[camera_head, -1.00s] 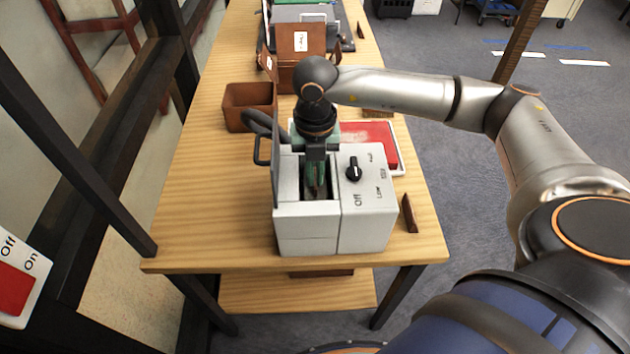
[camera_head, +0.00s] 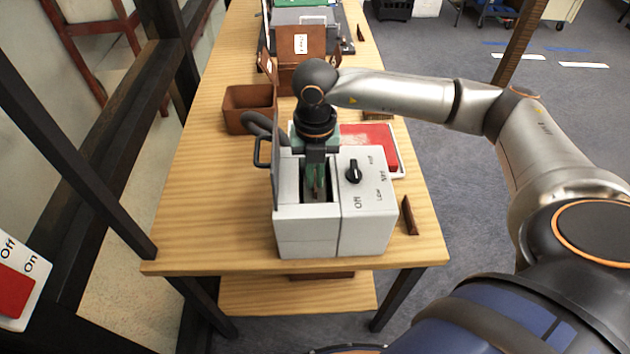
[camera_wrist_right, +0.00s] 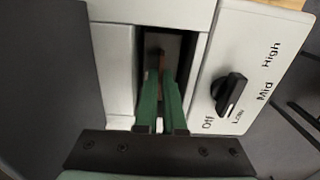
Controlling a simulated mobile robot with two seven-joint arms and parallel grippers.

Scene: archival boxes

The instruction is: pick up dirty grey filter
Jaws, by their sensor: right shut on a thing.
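A white box-shaped machine (camera_head: 365,220) with a black knob stands near the table's front end. My right gripper (camera_head: 316,190) reaches straight down into the machine's open dark slot. In the right wrist view its green fingers (camera_wrist_right: 160,85) are close together inside the slot, shut on a thin thing. A narrow brownish strip (camera_wrist_right: 161,58) shows between or just beyond the fingertips. The dirty grey filter is largely hidden by the fingers and slot walls, so its outline cannot be made out. My left gripper is not in view.
A raised dark lid or panel with a black handle (camera_head: 260,152) stands at the machine's left side. Behind are a brown open bin (camera_head: 248,105), a red-and-white panel (camera_head: 372,142) and a brown box (camera_head: 302,70). The tabletop left of the machine is clear.

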